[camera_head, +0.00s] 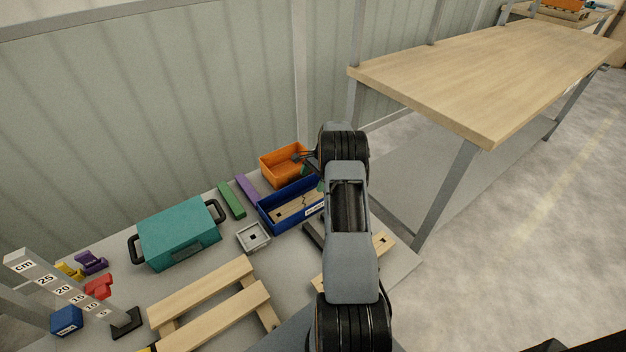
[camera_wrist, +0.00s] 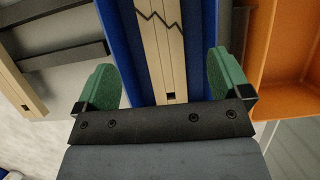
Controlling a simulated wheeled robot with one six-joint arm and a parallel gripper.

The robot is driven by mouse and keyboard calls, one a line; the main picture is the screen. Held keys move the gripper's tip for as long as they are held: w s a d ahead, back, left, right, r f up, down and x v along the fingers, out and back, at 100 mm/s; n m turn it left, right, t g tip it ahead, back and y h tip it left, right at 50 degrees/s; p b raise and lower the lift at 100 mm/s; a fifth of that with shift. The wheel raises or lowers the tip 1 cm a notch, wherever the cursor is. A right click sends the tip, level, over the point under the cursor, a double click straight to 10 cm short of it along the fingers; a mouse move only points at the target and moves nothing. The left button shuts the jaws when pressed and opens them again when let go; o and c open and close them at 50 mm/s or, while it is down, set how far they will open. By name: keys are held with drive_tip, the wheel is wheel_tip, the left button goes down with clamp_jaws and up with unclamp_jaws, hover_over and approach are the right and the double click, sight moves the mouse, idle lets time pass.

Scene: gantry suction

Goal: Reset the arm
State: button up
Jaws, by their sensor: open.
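My arm extends forward over the right part of the grey table (camera_head: 215,285) in the head view. My gripper (camera_head: 312,177) is above the far end of the table, over the blue bin (camera_head: 268,224) and close to the orange bin (camera_head: 262,170); the arm partly hides it. In the wrist view my gripper (camera_wrist: 162,82) has its two green pads wide apart, open and empty. Between the pads lies a wooden piece (camera_wrist: 165,60) with a dark zigzag line, inside the blue bin (camera_wrist: 208,30).
A teal case (camera_head: 178,235) with black handles, a small grey tray (camera_head: 244,246), wooden slats (camera_head: 205,290) and a cm height scale (camera_head: 60,285) are on the table. A wall (camera_head: 150,110) stands behind. An empty wooden bench (camera_head: 490,75) is at the right.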

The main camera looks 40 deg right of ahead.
drive_tip(key=s+a+r+n+h+p, duration=0.1)
drive_tip(key=a+r+n+p, duration=0.3)
drive_tip(key=r, duration=0.5)
drive_tip(key=s+a+r+n+h+p, duration=0.1)
drive_tip(key=s+a+r+p, duration=0.1)
drive_tip(key=a+r, duration=0.55)
drive_tip(key=s+a+r+n+h+p, duration=0.1)
drive_tip(key=a+r+n+p, duration=0.25)
drive_tip(key=r, duration=0.75)
drive_tip(key=s+a+r+n+t+p, duration=0.1)
drive_tip(key=s+a+r+n+p, duration=0.3)
drive_tip(key=s, duration=0.5)
drive_tip(key=s+a+r+n+t+h+p, duration=0.1)
drive_tip(key=s+a+r+n+t+p, duration=0.1)
drive_tip(key=s+a+r+n, duration=0.4)
drive_tip(key=s+a+r+p, duration=0.1)
drive_tip(key=s+a+r, duration=0.2)
drive_tip(key=s, duration=0.1)
drive_tip(key=shift+h+p, duration=0.3)
drive_tip(key=shift+p, duration=0.1)
drive_tip(key=shift+f, duration=0.1)
drive_tip(key=shift+c, duration=0.3)
